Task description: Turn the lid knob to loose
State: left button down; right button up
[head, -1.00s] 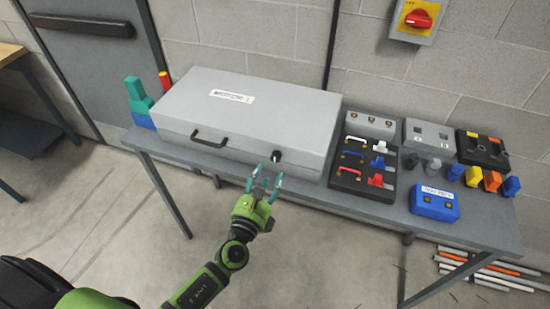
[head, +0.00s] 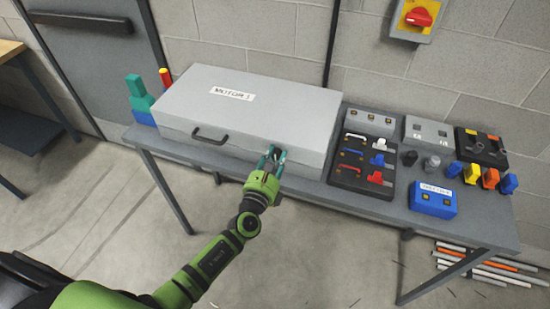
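The grey box with a closed lid labelled "MOTOR 1" (head: 225,112) lies on the grey table. A black handle (head: 210,136) is on its front face. The dark lid knob (head: 279,153) is on the front face to the right of the handle, mostly hidden by my gripper's fingers. My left gripper (head: 272,158) is at the knob, with its teal fingertips on either side of it. I cannot tell whether the fingers press on the knob. My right gripper is not in view.
Right of the box stand a black board with coloured handles (head: 362,165), a blue box (head: 436,200) and several small coloured parts. A teal and blue object (head: 141,100) stands at the left end. A red switch (head: 418,17) is on the wall.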

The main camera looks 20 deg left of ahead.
pick_arm(q)
jog(key=shift+s+d+f, duration=0.1)
jog(key=shift+f, duration=0.15)
jog(key=shift+n+b, duration=0.3)
jog(key=n+b, duration=0.2)
jog(key=shift+f+n, duration=0.25)
jog(key=shift+n, duration=0.15)
jog(key=n+b, duration=0.2)
jog(key=n, duration=0.2)
jog(key=shift+d, duration=0.15)
jog(key=n+b, duration=0.1)
jog(key=n, duration=0.4)
jog(key=shift+r+b, duration=0.15)
jog(key=shift+b, duration=0.25)
jog(key=shift+r+n+b, duration=0.15)
jog(key=shift+n+b, duration=0.15)
jog(key=shift+n, duration=1.7)
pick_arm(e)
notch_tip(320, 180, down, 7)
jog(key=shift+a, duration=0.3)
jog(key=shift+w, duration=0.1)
